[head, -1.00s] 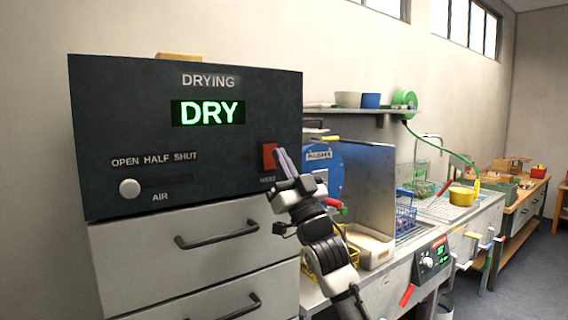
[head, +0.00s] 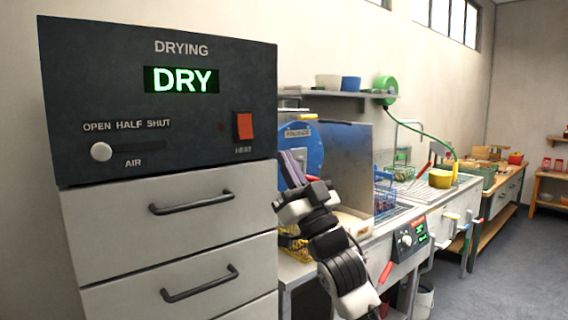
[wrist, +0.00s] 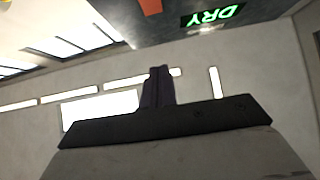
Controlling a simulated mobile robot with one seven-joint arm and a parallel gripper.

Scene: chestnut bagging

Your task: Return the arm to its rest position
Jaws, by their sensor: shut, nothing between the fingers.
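My gripper (head: 291,168) is in the head view, right of the drying cabinet, its fingers pointing up and to the left. The fingers are together and hold nothing. In the wrist view the closed fingers (wrist: 158,88) point up toward the wall and windows. My arm rises from the bottom of the head view, in front of the counter. The drying cabinet (head: 110,100) shows a green DRY display (head: 181,80). Its red HEAT switch (head: 244,126) is apart from the fingers. The white AIR knob (head: 101,152) is at the left end of its slot, under OPEN.
Drawers (head: 170,215) sit under the cabinet panel. Behind my arm are a blue round machine (head: 303,143), a metal panel (head: 346,160) and a counter with a control box (head: 409,240). A wooden bench (head: 490,195) stands farther right. The floor (head: 510,260) at right is clear.

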